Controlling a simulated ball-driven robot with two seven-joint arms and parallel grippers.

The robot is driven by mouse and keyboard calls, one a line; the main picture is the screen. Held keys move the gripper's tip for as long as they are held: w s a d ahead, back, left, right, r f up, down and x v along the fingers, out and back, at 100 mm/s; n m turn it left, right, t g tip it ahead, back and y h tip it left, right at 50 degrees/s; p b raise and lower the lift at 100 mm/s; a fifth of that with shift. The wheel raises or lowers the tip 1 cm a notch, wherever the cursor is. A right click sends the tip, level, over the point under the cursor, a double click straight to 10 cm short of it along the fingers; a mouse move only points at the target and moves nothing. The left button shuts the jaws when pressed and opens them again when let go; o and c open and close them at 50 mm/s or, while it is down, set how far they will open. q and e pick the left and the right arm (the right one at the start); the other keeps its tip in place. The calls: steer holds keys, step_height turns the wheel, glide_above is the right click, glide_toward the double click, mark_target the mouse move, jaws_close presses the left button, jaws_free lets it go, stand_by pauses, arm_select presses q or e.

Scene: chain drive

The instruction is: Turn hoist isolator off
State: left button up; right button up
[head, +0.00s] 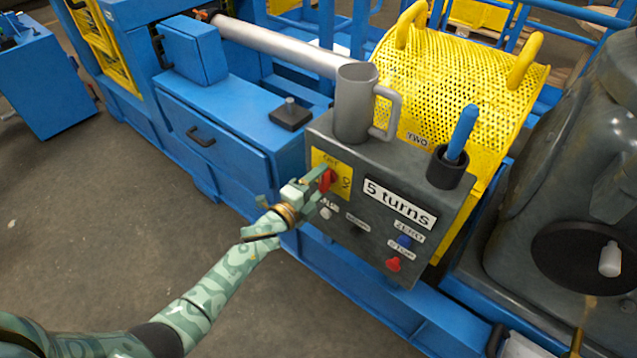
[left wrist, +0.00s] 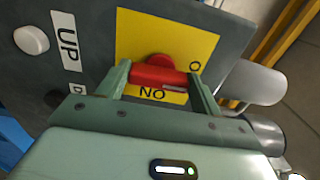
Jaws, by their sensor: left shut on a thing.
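The hoist isolator is a red rotary handle (head: 325,181) on a yellow plate (head: 318,157), at the left of a grey control box (head: 345,222). In the left wrist view the handle (left wrist: 158,76) lies roughly level across the plate (left wrist: 140,32), with a pale mark at its right end. "ON" reads upside down below it and an "O" is at its right. My left gripper (head: 316,183) is shut on the handle, with one finger at each end in the wrist view (left wrist: 160,80). My right gripper is not in view.
The box carries a white UP button (left wrist: 31,40), a dark button below it, a blue button (head: 403,241) and a red button (head: 393,264). A grey mug (head: 354,105) and a dark cup (head: 447,168) holding a blue stick stand on top. The floor at left is clear.

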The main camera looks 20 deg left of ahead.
arm_select(q)
steer(key=o, duration=1)
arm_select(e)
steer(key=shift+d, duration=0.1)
arm_select(q)
steer(key=p+v, duration=0.3)
steer(key=v, duration=1.3)
steer(key=shift+s+a, duration=0.1)
steer(key=shift+s, duration=0.05)
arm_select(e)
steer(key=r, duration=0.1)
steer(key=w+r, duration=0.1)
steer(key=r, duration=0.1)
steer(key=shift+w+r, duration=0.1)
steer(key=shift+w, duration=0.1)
